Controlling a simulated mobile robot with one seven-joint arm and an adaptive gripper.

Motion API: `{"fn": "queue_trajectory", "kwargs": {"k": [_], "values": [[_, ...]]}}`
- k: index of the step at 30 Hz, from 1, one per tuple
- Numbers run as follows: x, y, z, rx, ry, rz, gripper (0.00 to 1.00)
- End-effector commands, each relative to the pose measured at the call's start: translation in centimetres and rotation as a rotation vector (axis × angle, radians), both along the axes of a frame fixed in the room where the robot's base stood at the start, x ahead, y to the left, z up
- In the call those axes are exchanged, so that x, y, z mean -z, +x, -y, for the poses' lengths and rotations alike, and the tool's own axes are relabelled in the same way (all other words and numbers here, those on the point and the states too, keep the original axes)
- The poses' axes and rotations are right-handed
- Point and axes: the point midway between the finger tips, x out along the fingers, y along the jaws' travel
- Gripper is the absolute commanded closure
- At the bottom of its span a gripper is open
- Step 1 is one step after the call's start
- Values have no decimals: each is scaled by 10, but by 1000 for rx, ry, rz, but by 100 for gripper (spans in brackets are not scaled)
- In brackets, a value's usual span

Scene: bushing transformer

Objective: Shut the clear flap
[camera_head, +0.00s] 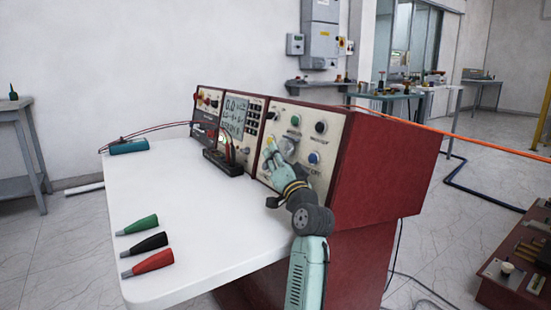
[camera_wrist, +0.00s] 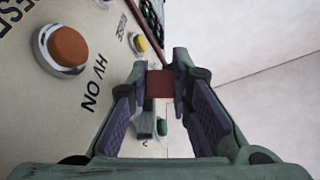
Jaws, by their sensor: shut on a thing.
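My gripper (camera_head: 272,148) is at the right-hand section of the control panel (camera_head: 322,134), with its fingers against or very close to the panel face. In the wrist view my gripper (camera_wrist: 162,82) has its fingertips closed on a small reddish-brown square piece (camera_wrist: 160,84). I cannot tell whether this piece belongs to the clear flap. The flap's see-through surface cannot be made out in either view, and my fingers hide part of the panel. An orange button (camera_wrist: 68,46) marked HV ON is beside the gripper in the wrist view.
The panel is on a red cabinet (camera_head: 385,170) behind a white tabletop (camera_head: 200,210). Green (camera_head: 137,224), black (camera_head: 144,243) and red (camera_head: 147,263) clips lie at the table's front left. A black meter-like box (camera_head: 223,161) stands left of my gripper.

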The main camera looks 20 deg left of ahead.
Motion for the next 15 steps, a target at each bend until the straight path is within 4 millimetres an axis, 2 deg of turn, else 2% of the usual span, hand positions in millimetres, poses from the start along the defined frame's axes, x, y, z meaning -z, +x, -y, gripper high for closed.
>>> {"fn": "queue_trajectory", "kwargs": {"k": [4,5,15], "values": [[-1,0,0,1,1,1,100],[-1,0,0,1,1,1,80],[-1,0,0,0,1,0,60]]}}
